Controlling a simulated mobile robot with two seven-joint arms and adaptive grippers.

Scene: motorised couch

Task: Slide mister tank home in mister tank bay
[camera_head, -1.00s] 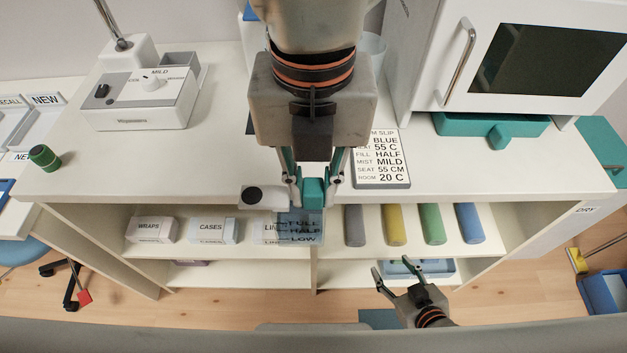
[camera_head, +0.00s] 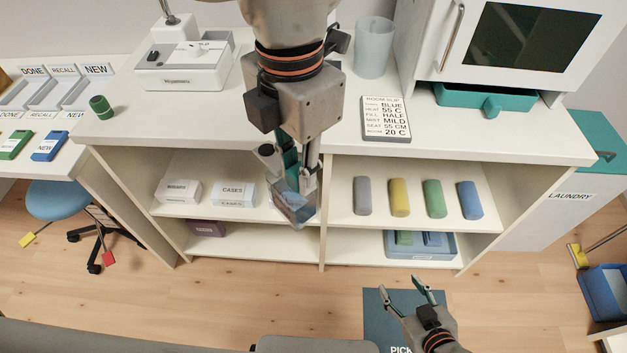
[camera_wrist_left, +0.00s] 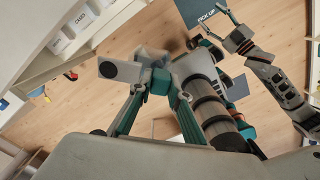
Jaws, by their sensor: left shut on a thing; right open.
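My left gripper (camera_head: 293,178) is shut on the mister tank (camera_head: 294,208), a see-through blue box with a teal grip. It hangs tilted in front of the shelf unit, below the counter edge. The teal grip (camera_wrist_left: 160,82) shows between the fingers in the left wrist view; the tank's body is hard to make out there. The mister (camera_head: 183,75), a white box with a knob, stands at the back left of the counter. The grey open bay (camera_head: 218,40) seems to be at its back right, partly hidden. My right gripper (camera_head: 405,300) is open and empty, low over the floor.
A room slip (camera_head: 386,118) and a clear cup (camera_head: 374,48) are on the counter, beside a white cabinet (camera_head: 520,50). Shelves below hold boxes (camera_head: 232,193) and coloured rolls (camera_head: 400,197).

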